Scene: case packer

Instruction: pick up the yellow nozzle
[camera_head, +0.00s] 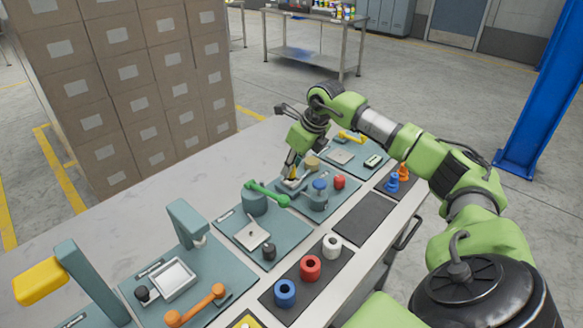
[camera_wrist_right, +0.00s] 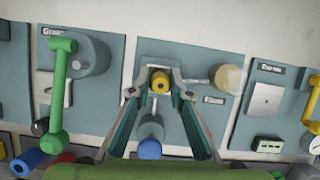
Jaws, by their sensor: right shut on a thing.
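The yellow nozzle (camera_wrist_right: 160,80) shows end-on between my right fingertips (camera_wrist_right: 160,92) in the right wrist view. My right gripper is shut on it, with a fingertip on each side. In the head view my right gripper (camera_head: 291,178) points down at a teal station board (camera_head: 281,205), and only a bit of yellow shows there. Whether the nozzle still touches its seat on the board cannot be told. My left gripper is not in view.
A blue-topped post (camera_head: 319,194) and a beige cylinder (camera_head: 312,162) stand close to the gripper. A green lever (camera_head: 268,194) is to its left. Orange (camera_head: 403,171) and blue (camera_head: 392,183) pieces stand on a dark mat. Stacked boxes (camera_head: 125,75) rise behind the table.

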